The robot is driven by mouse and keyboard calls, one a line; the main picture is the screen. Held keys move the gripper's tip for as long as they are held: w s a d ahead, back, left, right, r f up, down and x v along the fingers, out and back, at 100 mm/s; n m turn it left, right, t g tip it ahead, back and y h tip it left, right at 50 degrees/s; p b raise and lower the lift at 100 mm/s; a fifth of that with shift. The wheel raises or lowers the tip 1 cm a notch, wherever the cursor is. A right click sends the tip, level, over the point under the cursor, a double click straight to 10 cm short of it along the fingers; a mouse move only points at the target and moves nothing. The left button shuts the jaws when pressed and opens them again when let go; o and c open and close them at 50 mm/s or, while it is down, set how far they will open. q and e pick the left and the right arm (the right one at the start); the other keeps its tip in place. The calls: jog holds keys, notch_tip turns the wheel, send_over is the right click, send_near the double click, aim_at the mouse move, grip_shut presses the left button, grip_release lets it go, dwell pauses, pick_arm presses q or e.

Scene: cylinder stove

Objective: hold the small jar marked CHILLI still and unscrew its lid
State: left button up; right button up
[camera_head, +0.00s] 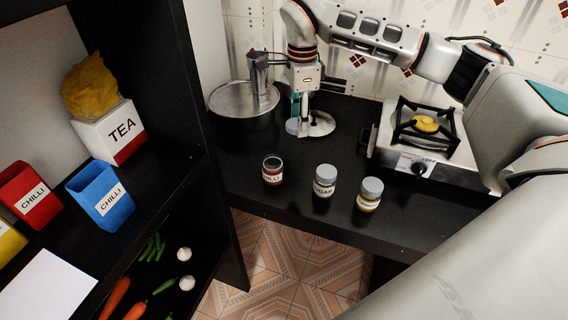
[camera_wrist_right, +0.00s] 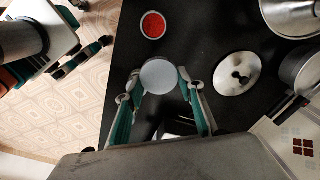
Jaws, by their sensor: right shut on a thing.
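The small jar marked CHILLI (camera_head: 272,170) stands upright and uncovered on the black counter. Its red contents (camera_wrist_right: 153,25) show in the right wrist view. My right gripper (camera_head: 301,128) is behind the jar, apart from it, pointing down. It is shut on a round grey lid (camera_head: 292,126), which shows between the fingertips in the right wrist view (camera_wrist_right: 159,76). Whether the lid touches the counter is unclear. My left gripper (camera_wrist_right: 92,25) is at the upper left of the right wrist view, its fingers apart and empty, clear of the jar.
A jar marked SUGAR (camera_head: 324,181) and another lidded jar (camera_head: 369,194) stand right of the chilli jar. A metal pot (camera_head: 237,100) and a pot lid (camera_head: 320,124) are behind. A stove (camera_head: 411,160) stands right. The counter's front edge is close to the jars.

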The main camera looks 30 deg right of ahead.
aim_at(297, 177)
notch_tip(297, 177, down, 19)
jog(key=shift+r, duration=0.2)
dwell(0.3)
jog(key=shift+s+f, duration=0.35)
jog(key=shift+f, duration=0.3)
jog(key=o, duration=1.2)
jog(key=shift+f, duration=0.1)
jog(key=shift+o, duration=0.2)
jog(key=shift+w+f, duration=0.15)
jog(key=shift+a, duration=0.1)
